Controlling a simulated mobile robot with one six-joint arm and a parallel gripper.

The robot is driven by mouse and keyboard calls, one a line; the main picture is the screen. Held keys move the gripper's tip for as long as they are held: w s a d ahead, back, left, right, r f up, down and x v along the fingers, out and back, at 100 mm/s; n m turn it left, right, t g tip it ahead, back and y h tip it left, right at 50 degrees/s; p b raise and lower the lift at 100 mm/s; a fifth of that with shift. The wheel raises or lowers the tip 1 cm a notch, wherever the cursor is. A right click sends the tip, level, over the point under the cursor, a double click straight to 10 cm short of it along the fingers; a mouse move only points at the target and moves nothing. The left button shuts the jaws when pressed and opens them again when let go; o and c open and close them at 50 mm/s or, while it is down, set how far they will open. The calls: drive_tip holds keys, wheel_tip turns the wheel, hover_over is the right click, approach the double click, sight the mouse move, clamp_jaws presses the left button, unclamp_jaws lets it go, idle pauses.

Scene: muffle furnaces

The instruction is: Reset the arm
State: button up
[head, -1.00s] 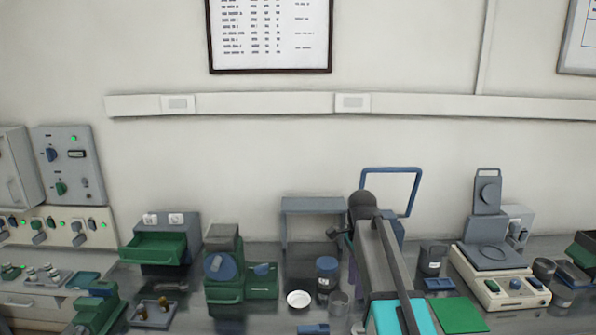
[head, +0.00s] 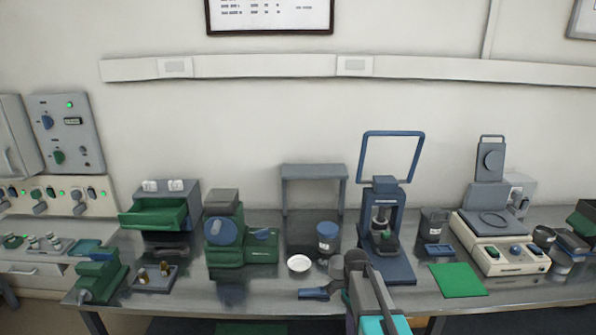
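My arm (head: 370,300) shows at the bottom centre in the head view, with a dark rounded joint at its top and grey and turquoise links below. It is low, in front of the bench's front edge. My gripper's fingers cannot be made out; they are hidden or out of the picture. I see nothing held.
The metal bench (head: 190,305) carries a blue press with a raised frame (head: 385,235), a white dish (head: 299,263), a blue-lidded jar (head: 327,236), a green machine (head: 228,240), a green mat (head: 457,280) and a hotplate-like device (head: 500,245). A small blue item (head: 314,294) lies near the front edge.

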drive_tip(key=s+f+n+g+b, duration=0.1)
drive_tip(key=s+f+n+b, duration=0.3)
drive_tip(key=s+f+n, duration=1.2)
drive_tip(key=s+f, duration=1.4)
drive_tip(key=shift+s+f+b, duration=0.15)
drive_tip(key=shift+s+b, duration=0.1)
drive_tip(key=shift+b, duration=0.05)
